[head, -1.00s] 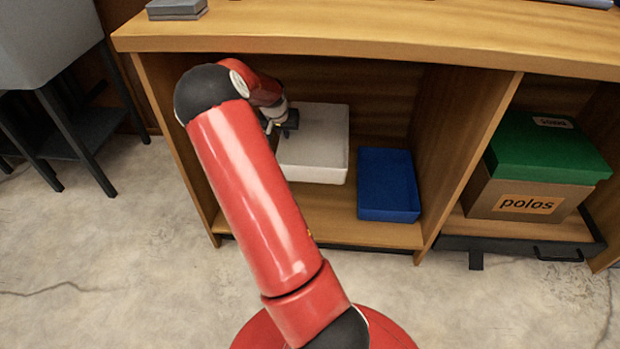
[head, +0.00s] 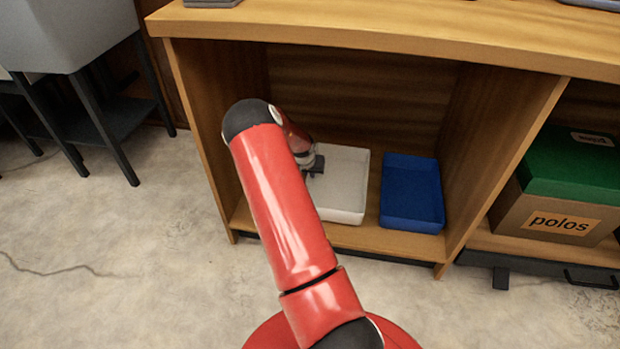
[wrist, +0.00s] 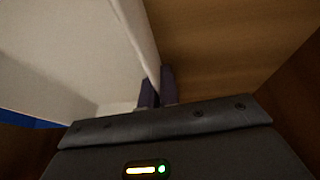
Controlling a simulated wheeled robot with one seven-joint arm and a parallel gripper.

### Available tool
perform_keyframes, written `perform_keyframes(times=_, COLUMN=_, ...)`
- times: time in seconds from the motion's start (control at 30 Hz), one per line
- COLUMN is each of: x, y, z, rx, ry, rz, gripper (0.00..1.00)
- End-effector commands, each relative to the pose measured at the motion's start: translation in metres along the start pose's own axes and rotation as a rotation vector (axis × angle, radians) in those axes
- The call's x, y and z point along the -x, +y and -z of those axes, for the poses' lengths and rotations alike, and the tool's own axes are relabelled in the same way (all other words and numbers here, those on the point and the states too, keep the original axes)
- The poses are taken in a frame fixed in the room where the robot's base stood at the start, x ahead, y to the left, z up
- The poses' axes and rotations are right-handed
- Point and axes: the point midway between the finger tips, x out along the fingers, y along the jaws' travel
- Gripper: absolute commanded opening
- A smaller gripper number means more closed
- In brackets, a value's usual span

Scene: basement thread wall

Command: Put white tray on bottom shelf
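The white tray (head: 345,190) is inside the left bay of the wooden unit, level or nearly so, low over the bottom shelf (head: 385,240) and left of a blue tray. I cannot tell for sure whether its base touches the shelf. My gripper (head: 317,166) is at the tray's left side. In the wrist view, the two dark fingers (wrist: 158,88) sit on either side of the tray's thin wall (wrist: 138,35), closed on it. My red arm hides the tray's near left part.
The blue tray (head: 412,195) stands on the shelf close to the white tray's right, with a narrow gap. A divider (head: 500,150) separates the bay from a green-lidded "polos" box (head: 570,185). The wooden top (head: 400,35) overhangs the bay.

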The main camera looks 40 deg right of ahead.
Motion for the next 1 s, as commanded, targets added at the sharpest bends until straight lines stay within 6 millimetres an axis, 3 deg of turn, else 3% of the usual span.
perform_keyframes(times=0.1, x=-0.017, y=0.000, z=-0.007, rx=0.000, ry=0.001, rz=-0.002, gripper=0.00)
perform_keyframes(times=0.47, x=-0.021, y=-0.001, z=-0.008, rx=0.000, ry=0.001, rz=-0.001, gripper=0.00)
perform_keyframes(times=0.67, x=-0.020, y=-0.001, z=-0.008, rx=0.000, ry=0.000, rz=-0.001, gripper=0.25)
perform_keyframes(times=1.0, x=-0.016, y=-0.001, z=-0.006, rx=0.000, ry=0.001, rz=-0.001, gripper=0.25)
